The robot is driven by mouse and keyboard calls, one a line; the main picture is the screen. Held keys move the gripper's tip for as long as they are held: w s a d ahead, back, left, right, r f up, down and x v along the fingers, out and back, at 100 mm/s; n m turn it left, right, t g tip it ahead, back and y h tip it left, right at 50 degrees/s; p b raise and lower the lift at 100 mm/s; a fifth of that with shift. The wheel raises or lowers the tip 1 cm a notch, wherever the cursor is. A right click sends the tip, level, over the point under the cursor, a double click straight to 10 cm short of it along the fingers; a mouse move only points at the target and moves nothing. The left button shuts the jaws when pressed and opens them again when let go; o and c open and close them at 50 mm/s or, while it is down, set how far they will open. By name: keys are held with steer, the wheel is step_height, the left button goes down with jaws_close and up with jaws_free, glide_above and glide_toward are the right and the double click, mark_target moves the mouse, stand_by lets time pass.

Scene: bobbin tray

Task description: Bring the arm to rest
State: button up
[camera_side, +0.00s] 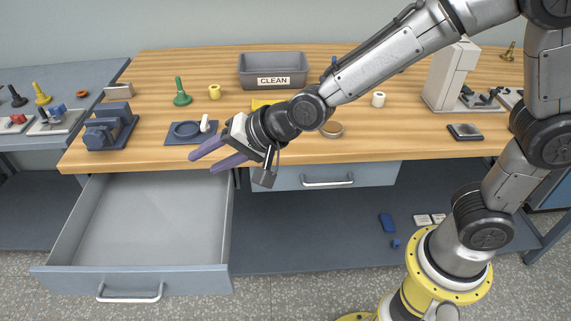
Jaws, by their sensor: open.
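My gripper (200,160) is open, with its two purple fingers apart and nothing visible between them. It hangs in the air, pointing left. In the picture it overlaps the front edge of the wooden bench (350,150) and the back right of the open drawer (150,215). My arm reaches in from the upper right, and its links hide part of the bench top. The drawer looks empty, though the arm's wrist and fingers cover a little near its back right corner.
A grey bin (247,73) marked CLEAN stands at the back. A green spindle piece (181,92), a yellow bobbin (215,92), a blue fixture (108,128) and a plate with a ring (178,135) are near my gripper. A closed drawer (370,174) is right of the open one.

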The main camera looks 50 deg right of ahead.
steer(key=s+d+r+n+g+h, duration=0.15)
steer(key=s+d+r+n, duration=0.35)
steer(key=s+d, duration=0.75)
steer(key=s+d+f+n+g+h, duration=0.1)
steer(key=s+d+n+g+h, duration=0.1)
steer(key=s+d, duration=0.8)
steer(key=s+n+h, duration=0.1)
steer(key=s+n, duration=0.1)
steer(key=s, duration=0.1)
